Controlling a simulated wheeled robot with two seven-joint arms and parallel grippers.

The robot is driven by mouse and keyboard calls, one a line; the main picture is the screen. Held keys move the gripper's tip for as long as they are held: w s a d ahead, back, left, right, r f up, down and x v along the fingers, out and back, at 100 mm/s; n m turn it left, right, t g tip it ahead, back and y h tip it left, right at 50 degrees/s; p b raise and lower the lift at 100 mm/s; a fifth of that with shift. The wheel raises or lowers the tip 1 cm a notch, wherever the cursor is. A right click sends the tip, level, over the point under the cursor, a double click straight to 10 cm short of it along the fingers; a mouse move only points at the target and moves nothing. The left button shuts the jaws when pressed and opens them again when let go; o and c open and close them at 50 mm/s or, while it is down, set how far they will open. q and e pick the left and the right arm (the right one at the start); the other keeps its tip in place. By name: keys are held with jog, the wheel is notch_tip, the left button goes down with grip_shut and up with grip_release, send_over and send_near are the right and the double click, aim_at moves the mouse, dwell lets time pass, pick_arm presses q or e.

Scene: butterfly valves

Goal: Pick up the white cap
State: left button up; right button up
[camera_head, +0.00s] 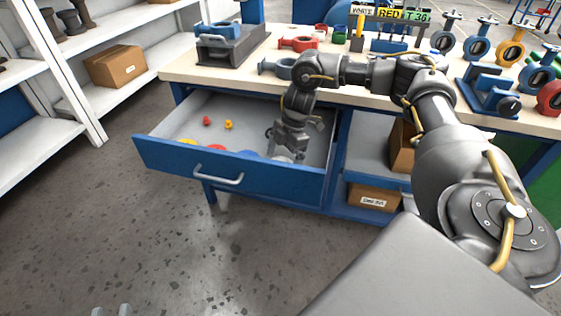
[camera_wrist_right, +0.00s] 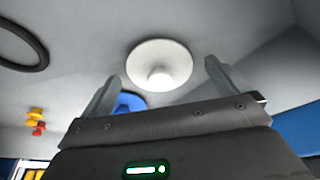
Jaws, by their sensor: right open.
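The white cap (camera_wrist_right: 160,65) is a round disc with a raised knob, lying in the open drawer (camera_head: 232,177). In the right wrist view it sits between and beyond the two fingers of my right gripper (camera_wrist_right: 160,78), which is open and empty. In the head view the right gripper (camera_head: 285,150) reaches down into the drawer's right part, and a pale edge of the cap (camera_head: 283,159) shows below it.
A blue cap (camera_wrist_right: 129,102) lies close to the white one, partly behind the left finger. Small yellow (camera_head: 228,124) and red (camera_head: 206,121) pieces lie further left in the drawer. The drawer walls are near. Valves and fixtures crowd the workbench (camera_head: 180,68) above.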

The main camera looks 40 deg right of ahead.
jog(key=c, duration=1.2)
jog(key=shift+o, duration=0.2)
